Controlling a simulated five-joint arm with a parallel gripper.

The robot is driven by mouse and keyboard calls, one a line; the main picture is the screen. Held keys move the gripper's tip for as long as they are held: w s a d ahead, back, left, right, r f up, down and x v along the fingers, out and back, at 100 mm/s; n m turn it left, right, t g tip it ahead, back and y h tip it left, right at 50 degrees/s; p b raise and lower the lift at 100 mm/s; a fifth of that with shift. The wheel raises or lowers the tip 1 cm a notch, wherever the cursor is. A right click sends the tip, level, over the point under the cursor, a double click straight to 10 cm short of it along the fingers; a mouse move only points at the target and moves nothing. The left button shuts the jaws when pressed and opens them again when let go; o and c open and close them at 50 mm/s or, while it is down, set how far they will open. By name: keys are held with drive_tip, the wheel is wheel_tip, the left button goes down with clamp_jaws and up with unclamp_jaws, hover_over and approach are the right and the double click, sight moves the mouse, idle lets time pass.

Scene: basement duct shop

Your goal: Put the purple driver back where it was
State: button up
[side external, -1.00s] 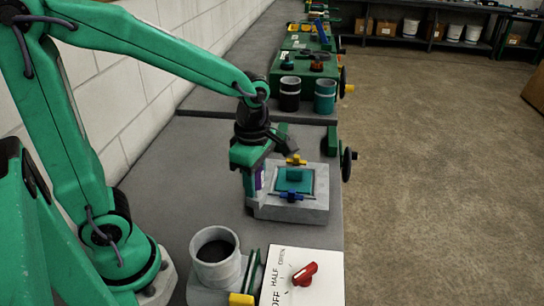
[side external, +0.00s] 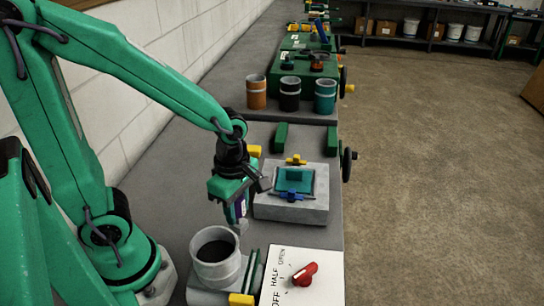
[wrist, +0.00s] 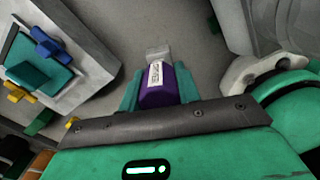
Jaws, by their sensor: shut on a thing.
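The purple driver (wrist: 156,92) is held between the teal fingers of my gripper (wrist: 158,88) in the wrist view. It has a white label with dark lettering and a grey end pointing away from the wrist. In the side view my gripper (side external: 236,212) is shut on it, left of the grey block and behind the grey cup (side external: 202,262). Only a little of the purple driver (side external: 231,213) shows there between the fingers. The grey cup is open-topped with a dark inside. The driver is outside the cup and appears to be above the bench.
The grey block (side external: 290,208) carries a teal plate with yellow and blue clamps. A white panel (side external: 280,262) with a red knob stands at front right. Orange (side external: 257,96), black (side external: 290,98) and teal (side external: 325,99) cups stand farther back. Bare bench lies left of the block.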

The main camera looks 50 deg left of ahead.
sight(239, 224)
drive_tip(key=shift+f, duration=0.85)
drive_tip(key=shift+f, duration=2.05)
drive_tip(key=shift+f, duration=0.1)
drive_tip(key=o, duration=1)
drive_tip(key=shift+c, duration=0.2)
drive_tip(key=shift+r, duration=0.2)
drive_tip(key=shift+r, duration=5.95)
